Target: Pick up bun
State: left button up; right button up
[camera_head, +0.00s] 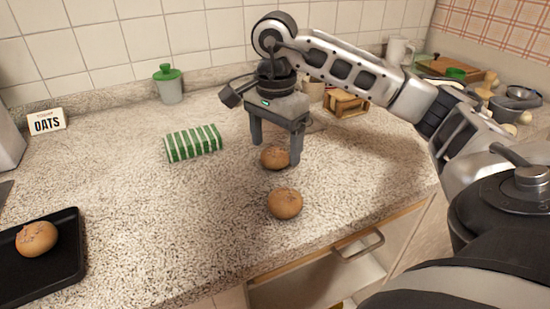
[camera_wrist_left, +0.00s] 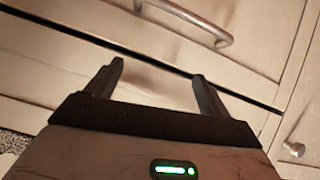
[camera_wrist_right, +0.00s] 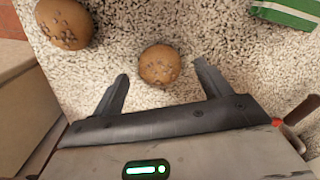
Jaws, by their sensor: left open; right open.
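One round brown bun (camera_head: 274,157) lies on the counter between the fingers of my right gripper (camera_head: 275,152), which is open and points down over it. In the right wrist view the same bun (camera_wrist_right: 159,65) sits just ahead of and between the open fingertips (camera_wrist_right: 160,85). A second bun (camera_head: 285,203) lies nearer the counter's front edge and shows in the right wrist view (camera_wrist_right: 65,23). A third bun (camera_head: 37,239) sits on a black tray (camera_head: 72,262) at the left. My left gripper (camera_wrist_left: 157,75) is open and empty, facing drawer fronts; it is outside the head view.
A green-and-white striped block (camera_head: 193,143) lies left of my right gripper. A green-lidded jar (camera_head: 168,84) and an OATS card (camera_head: 46,122) stand at the back. A wooden holder (camera_head: 345,103) stands behind the gripper. An open drawer (camera_head: 335,265) is below the front edge. The counter's middle left is clear.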

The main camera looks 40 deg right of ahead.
notch_tip(320, 180, down, 2)
jog(key=shift+f, duration=0.1)
jog(key=c, duration=1.1)
jog(key=shift+r, duration=0.2)
